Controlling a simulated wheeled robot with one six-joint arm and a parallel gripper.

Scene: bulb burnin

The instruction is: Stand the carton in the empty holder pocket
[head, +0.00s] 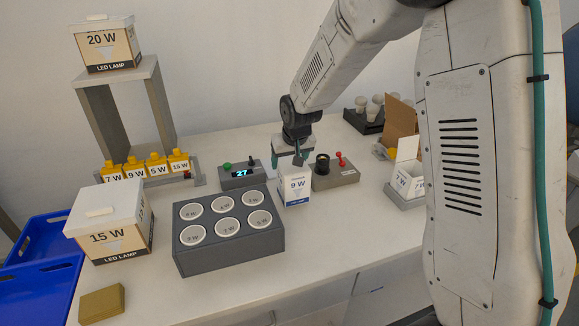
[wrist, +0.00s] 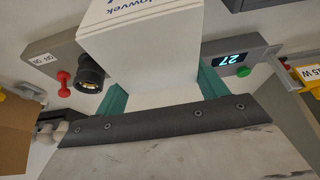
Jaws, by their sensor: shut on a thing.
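A white carton (head: 296,187) marked 9 W hangs upright below my gripper (head: 299,158), just right of the grey block. My gripper is shut on its upper part. In the wrist view the carton (wrist: 140,42) sits between the two teal fingers (wrist: 165,92). I cannot tell whether its bottom touches the table. A low grey holder (head: 399,201) at the right holds white cartons (head: 408,180) marked 7 W. My arm hides its right part, and I cannot make out an empty pocket there.
The grey block (head: 230,258) with six round, labelled wells is close left of the carton. Behind are a display box (head: 240,178) reading 27 and a socket box (head: 335,177) with a red lever. A 15 W box (head: 112,225) stands left. The table front right is clear.

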